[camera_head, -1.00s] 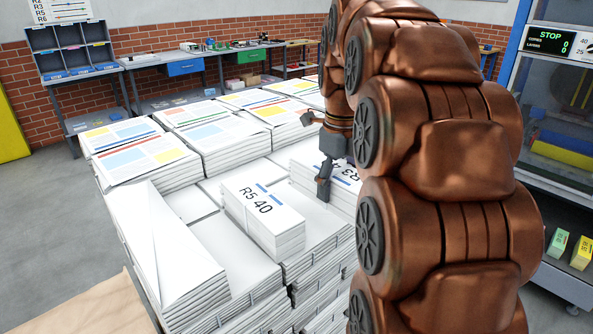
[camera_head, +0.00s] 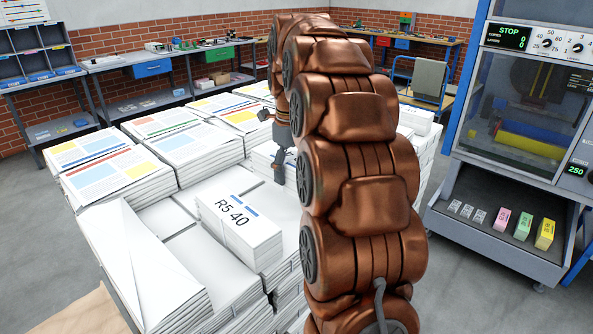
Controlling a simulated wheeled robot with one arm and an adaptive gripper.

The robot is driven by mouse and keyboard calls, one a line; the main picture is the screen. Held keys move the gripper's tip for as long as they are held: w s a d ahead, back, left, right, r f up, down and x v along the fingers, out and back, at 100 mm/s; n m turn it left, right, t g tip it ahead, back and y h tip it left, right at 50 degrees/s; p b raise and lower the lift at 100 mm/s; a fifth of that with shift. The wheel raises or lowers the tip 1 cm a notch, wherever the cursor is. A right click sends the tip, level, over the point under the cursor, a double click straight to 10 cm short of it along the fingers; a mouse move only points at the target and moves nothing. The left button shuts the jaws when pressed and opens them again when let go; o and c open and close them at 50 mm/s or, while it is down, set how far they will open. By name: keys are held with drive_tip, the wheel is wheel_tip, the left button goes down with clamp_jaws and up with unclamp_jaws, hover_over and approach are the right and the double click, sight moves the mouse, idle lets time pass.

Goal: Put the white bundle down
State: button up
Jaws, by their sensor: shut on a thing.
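My gripper (camera_head: 272,146) is over the middle of the big paper stack, with one finger on the far side and one on the near side of a white bundle (camera_head: 262,157). It is shut on this bundle. My arm hides much of the bundle's right part, and I cannot tell whether its underside touches the stack. Another white bundle, marked R5 40 (camera_head: 238,231), lies nearer on top of the stack, apart from the gripper.
Taller piles of printed newspapers (camera_head: 112,167) stand at the stack's back left. A white folded pile (camera_head: 135,255) is at the front left. A machine with a shelf (camera_head: 500,225) stands at the right. Workbenches line the brick wall. Grey floor is free between stack and machine.

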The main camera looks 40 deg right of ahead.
drive_tip(key=shift+w+d+f+p, duration=0.1)
drive_tip(key=shift+w+d+p, duration=0.25)
drive_tip(key=shift+w, duration=0.65)
drive_tip(key=shift+w+d+f+p, duration=0.1)
drive_tip(key=shift+w+d+p, duration=0.3)
drive_tip(key=shift+w, duration=0.6)
drive_tip(key=shift+w+d+f+p, duration=0.1)
drive_tip(key=shift+w+d+p, duration=0.25)
drive_tip(key=shift+w, duration=0.65)
drive_tip(key=shift+a+f+p, duration=0.1)
drive_tip(key=shift+f+p, duration=0.55)
drive_tip(key=shift+f, duration=0.2)
drive_tip(key=shift+f+p, duration=0.3)
drive_tip(key=shift+f, duration=0.55)
drive_tip(key=shift+f, duration=0.1)
drive_tip(key=o, duration=1.8)
